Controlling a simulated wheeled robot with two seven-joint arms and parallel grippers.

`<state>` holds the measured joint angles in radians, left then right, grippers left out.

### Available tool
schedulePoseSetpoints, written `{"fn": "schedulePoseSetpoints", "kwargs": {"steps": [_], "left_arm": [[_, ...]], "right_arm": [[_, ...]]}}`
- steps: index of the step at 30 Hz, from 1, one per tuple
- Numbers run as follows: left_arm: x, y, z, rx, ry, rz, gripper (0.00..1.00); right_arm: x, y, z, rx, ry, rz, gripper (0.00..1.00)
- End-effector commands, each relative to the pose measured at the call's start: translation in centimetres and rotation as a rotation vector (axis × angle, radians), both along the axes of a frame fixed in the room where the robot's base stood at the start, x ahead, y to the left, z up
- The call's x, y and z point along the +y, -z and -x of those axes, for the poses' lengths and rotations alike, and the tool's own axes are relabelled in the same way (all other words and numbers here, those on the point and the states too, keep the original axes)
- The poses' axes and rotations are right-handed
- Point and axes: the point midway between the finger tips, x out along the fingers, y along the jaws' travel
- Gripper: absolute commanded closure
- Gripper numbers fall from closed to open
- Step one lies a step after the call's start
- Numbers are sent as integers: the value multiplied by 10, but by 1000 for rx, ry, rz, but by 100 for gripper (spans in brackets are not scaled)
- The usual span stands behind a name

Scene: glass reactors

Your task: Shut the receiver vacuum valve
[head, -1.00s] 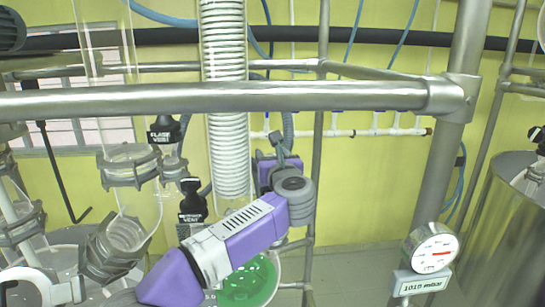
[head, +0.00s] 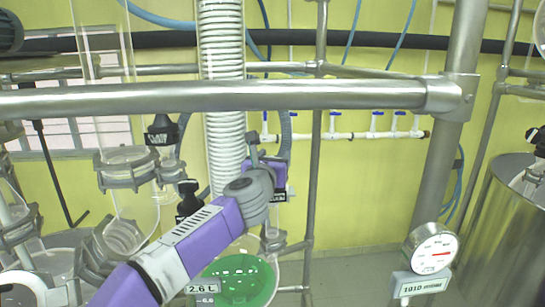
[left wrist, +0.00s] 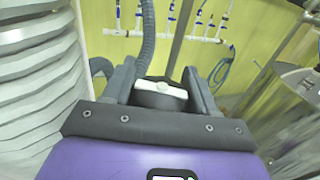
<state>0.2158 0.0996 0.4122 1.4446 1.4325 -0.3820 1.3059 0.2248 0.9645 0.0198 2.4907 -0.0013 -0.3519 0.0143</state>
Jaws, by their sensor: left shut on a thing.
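In the left wrist view, my left gripper (left wrist: 161,78) is shut on a dark round valve knob with a white crossbar (left wrist: 160,90). The crossbar lies nearly level between the two fingers. In the head view, my left gripper (head: 276,172) is beside the ribbed grey hose, above and right of the round receiver flask (head: 268,283) with green liquid. Its fingers and the valve are hidden there behind its purple body and wrist. No label shows on the held valve. My right gripper is not in view.
A white coiled column (head: 222,110) stands left of the gripper. Labelled black vent valves, flask vent (head: 162,135) and another (head: 188,203), are further left. A pressure gauge (head: 433,245) stands at the right.

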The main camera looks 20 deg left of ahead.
Motion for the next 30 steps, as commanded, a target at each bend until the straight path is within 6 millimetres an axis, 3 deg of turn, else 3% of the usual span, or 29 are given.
{"fn": "schedulePoseSetpoints", "kwargs": {"steps": [7, 22, 23, 26, 30], "left_arm": [[-1, 0, 0, 2, 86, -1, 73], [-2, 1, -1, 2, 109, -1, 73], [-2, 1, -1, 2, 109, -1, 40], [-2, 1, -1, 2, 109, -1, 24], [-2, 1, -1, 1, 109, -1, 22]], "right_arm": [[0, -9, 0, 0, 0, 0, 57], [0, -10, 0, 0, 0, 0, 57], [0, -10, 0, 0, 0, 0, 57], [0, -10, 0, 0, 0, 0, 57], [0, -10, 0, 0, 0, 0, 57]]}}
